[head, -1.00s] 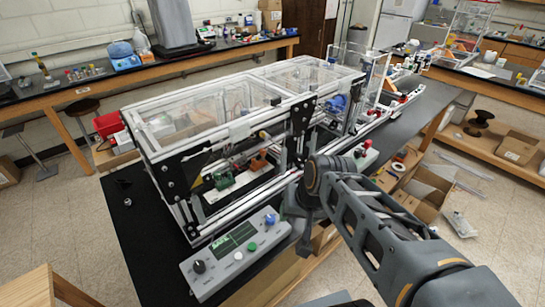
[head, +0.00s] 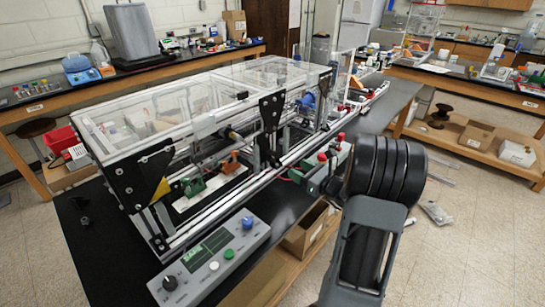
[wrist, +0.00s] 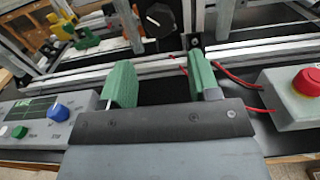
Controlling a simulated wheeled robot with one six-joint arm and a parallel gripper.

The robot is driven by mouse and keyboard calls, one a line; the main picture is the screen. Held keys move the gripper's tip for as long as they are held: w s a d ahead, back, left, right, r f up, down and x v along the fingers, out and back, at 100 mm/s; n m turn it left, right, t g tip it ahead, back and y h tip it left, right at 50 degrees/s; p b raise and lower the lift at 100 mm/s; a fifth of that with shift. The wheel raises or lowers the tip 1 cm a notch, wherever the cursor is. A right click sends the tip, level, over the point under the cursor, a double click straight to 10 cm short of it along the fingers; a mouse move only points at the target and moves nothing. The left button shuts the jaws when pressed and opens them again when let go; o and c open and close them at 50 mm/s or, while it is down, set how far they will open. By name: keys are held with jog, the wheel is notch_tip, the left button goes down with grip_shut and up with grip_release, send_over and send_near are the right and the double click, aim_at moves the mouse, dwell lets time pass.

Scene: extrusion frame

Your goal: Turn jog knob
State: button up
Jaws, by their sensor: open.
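A grey control panel (head: 196,272) lies on the black bench in front of the frame. It has a black knob (head: 170,283), a blue knob (head: 247,223), and white and green buttons beside a small screen. Their labels are too small to read, so I cannot tell which knob is the jog knob. In the wrist view the blue knob (wrist: 58,112) is left of my gripper (wrist: 160,72). My gripper's two green fingers stand wide apart with nothing between them. It is to the right of the panel, apart from both knobs.
The aluminium extrusion frame (head: 215,200) with clear covers stands behind the panel. A grey box with a red button (wrist: 307,80) and red cables is right of my gripper. An open cardboard box (head: 306,228) is below the bench's front edge.

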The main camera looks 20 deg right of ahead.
aim_at(273, 158)
jog(key=p+x, duration=0.2)
jog(key=x, duration=1)
jog(key=shift+w+a, duration=0.15)
jog(key=c, duration=0.7)
jog(key=shift+o, duration=0.2)
jog(key=shift+f, duration=0.1)
jog(key=n+b, duration=0.1)
jog(key=b, duration=0.2)
jog(key=n+b, duration=0.1)
jog(key=b, duration=0.1)
jog(key=shift+f+n+b, duration=0.3)
jog(key=shift+f+b, duration=0.05)
jog(key=shift+b, duration=0.05)
jog(key=n+b, duration=0.5)
jog(key=b, duration=0.6)
jog(key=shift+a+f, duration=0.1)
jog(key=shift+a, duration=0.05)
jog(key=n+b, duration=0.4)
jog(key=b, duration=0.3)
jog(key=n+b, duration=0.2)
jog(key=b, duration=0.1)
jog(key=shift+r, duration=0.3)
